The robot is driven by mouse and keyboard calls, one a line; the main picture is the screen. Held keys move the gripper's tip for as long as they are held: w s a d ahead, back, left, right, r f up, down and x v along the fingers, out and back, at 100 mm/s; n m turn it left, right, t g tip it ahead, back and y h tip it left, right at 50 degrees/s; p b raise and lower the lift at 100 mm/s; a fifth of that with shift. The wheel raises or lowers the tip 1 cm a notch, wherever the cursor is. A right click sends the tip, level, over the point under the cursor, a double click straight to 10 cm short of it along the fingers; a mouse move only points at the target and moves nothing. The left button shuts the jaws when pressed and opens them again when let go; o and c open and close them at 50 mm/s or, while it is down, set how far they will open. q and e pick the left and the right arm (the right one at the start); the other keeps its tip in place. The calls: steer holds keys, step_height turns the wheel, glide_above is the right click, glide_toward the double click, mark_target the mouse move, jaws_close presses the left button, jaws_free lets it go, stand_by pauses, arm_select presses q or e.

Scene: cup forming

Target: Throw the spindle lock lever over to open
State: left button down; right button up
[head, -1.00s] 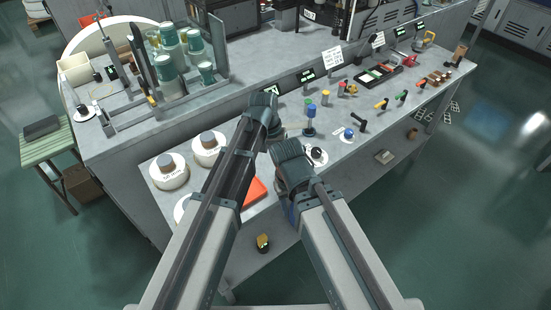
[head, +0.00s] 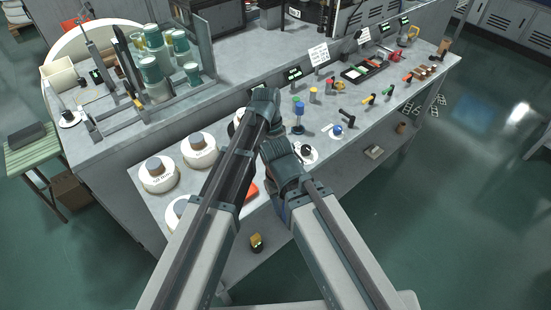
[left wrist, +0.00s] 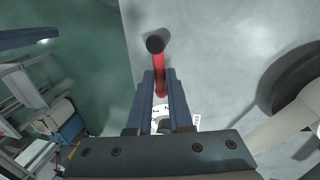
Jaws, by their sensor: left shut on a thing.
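A red lever (left wrist: 160,88) with a round black end shows in the left wrist view, pointing away from the gripper's base. My left gripper (left wrist: 160,73) is shut on it, with a blue-grey finger on each side of the red shaft. A white plate with dark lettering (left wrist: 163,112) shows partly between the fingers, below the lever.
The grey bench (head: 228,83) carries white spools (head: 158,174) at left, a rack of green-and-white cups (head: 151,72) behind, and coloured knobs and levers such as a blue-topped post (head: 298,115) at right. An orange-red item (head: 250,191) shows between my arms. Open floor lies at right.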

arm_select(q)
steer(key=shift+s, duration=0.1)
stand_by(0.5)
steer(key=c, duration=0.8)
jaws_free()
steer(key=shift+c, duration=0.2)
step_height(320, 180, up, 14)
steer(key=w+a+p, duration=0.1)
steer(key=w+p, duration=0.1)
steer(key=p, duration=1.1)
steer(key=shift+w+a+f+p, duration=0.15)
steer(key=shift+a+f+p, duration=0.05)
steer(key=shift+f+p, duration=0.1)
